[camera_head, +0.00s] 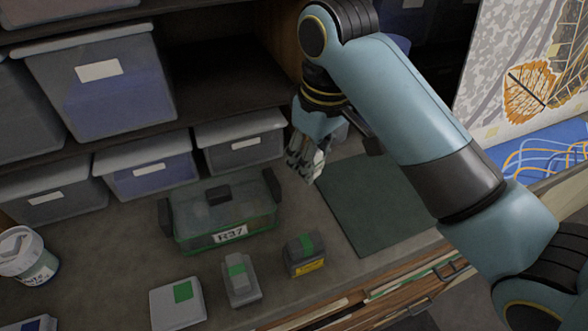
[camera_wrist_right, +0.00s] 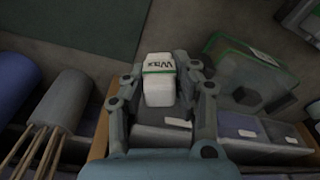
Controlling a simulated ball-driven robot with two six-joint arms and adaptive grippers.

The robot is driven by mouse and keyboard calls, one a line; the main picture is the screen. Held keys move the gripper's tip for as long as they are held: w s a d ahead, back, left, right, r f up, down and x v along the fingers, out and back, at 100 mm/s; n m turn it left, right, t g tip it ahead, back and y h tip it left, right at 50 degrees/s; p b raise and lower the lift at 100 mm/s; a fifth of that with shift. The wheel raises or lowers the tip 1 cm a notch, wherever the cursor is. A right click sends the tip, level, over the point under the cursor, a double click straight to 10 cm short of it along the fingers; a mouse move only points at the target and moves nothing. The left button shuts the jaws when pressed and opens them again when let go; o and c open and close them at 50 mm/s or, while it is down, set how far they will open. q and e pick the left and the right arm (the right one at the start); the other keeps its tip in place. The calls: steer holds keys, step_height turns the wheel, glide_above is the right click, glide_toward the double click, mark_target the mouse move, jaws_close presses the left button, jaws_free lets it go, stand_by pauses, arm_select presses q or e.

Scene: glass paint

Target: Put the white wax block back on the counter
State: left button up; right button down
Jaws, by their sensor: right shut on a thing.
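The white wax block (camera_wrist_right: 159,88) is in the right wrist view, with a green band and the word "Wax" on it. My right gripper (camera_wrist_right: 163,85) is shut on it, one finger on each side. In the head view the right gripper (camera_head: 306,160) is above the back of the counter (camera_head: 297,211), between the grey bins and the green mat. The block (camera_head: 318,160) shows there only as a small pale patch, mostly hidden by the fingers. I cannot tell whether it touches the counter. My left gripper is not in view.
A clear green-trimmed box labelled R37 (camera_head: 228,232) stands left of the gripper. Three small blocks with green marks, one of them a dark block (camera_head: 304,254), lie near the front edge. A green mat (camera_head: 375,210) lies empty at right. Lidded bins (camera_head: 240,142) line the back.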

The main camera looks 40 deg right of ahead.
mark_target(295, 181)
steer(key=w, duration=0.1)
steer(key=w+f, duration=0.2)
steer(key=shift+w+d, duration=0.2)
steer(key=shift+w, duration=0.2)
steer(key=shift+w+f, duration=0.45)
steer(key=shift+w, duration=0.05)
step_height(295, 181, down, 3)
steer(key=shift+f+p, duration=0.2)
steer(key=shift+p, duration=0.4)
steer(key=shift+f, duration=0.2)
steer(key=c, duration=1.2)
jaws_free()
steer(key=shift+f, duration=0.1)
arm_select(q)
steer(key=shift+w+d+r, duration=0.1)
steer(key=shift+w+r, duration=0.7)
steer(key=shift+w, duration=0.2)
arm_select(e)
steer(key=shift+o, duration=0.8)
